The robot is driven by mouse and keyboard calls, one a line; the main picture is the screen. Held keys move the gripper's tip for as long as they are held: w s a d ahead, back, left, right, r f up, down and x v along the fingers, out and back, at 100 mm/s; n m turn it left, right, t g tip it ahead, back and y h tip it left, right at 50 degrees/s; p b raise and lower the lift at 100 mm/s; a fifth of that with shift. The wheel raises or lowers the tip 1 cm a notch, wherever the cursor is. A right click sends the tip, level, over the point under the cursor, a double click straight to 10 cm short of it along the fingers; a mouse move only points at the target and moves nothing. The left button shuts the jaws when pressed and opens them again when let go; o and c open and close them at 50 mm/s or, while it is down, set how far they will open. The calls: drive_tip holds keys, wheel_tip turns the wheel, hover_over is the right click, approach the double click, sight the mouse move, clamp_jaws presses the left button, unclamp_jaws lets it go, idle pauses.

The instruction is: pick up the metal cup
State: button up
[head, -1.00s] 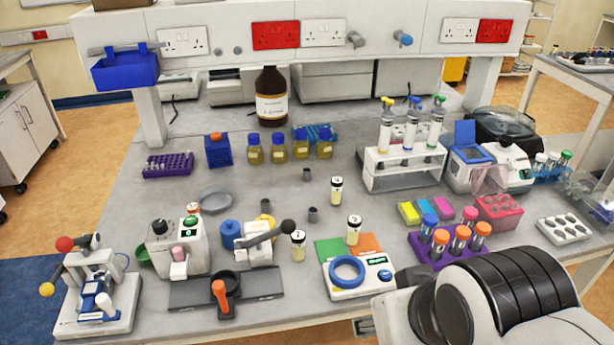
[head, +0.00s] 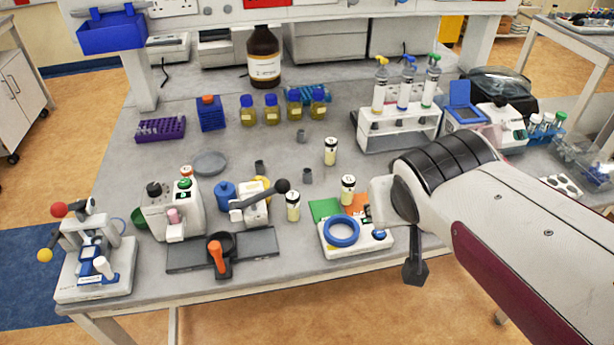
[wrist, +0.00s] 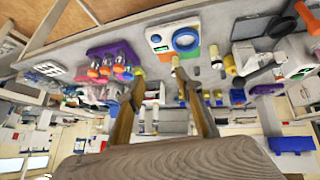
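Three small dark-grey metal-looking cups stand on the bench in the head view: one toward the back (head: 301,135), one at the left (head: 259,167) and one nearer the front (head: 307,176). I cannot tell which one the task means. In the wrist view, a small grey cup (wrist: 216,63) seems to show beyond my gripper, small and unclear. My gripper (wrist: 160,88) has its two fingers spread apart with nothing between them. In the head view my arm reaches in from the right, and the gripper is mostly hidden behind the wrist, right of the cups.
White-capped vials (head: 330,151) stand close to the cups. A white device with a blue ring (head: 342,232) lies in front. A tube rack (head: 398,130) stands at the back right. A grey dish (head: 209,163) lies left of the cups. Bench between cups and bottles is mostly clear.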

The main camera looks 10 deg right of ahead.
drive_tip(key=w+d+t, duration=0.1)
drive_tip(key=w+d, duration=0.2)
drive_tip(key=w, duration=0.7)
drive_tip(key=n+y, duration=0.4)
drive_tip(key=y, duration=0.1)
hover_over(304, 172)
drive_tip(key=s+d, duration=0.3)
drive_tip(key=s, duration=0.2)
drive_tip(key=shift+t, duration=0.4)
drive_tip(key=f, duration=1.3)
drive_tip(key=shift+a+f, duration=0.25)
drive_tip(key=shift+f, duration=0.15)
drive_tip(key=shift+w+a+f, duration=0.1)
drive_tip(key=shift+a+f, duration=0.2)
drive_tip(key=shift+f, duration=0.15)
drive_tip(key=shift+x, duration=1.25)
drive_tip(key=shift+w+f, duration=0.1)
drive_tip(key=shift+w, duration=0.05)
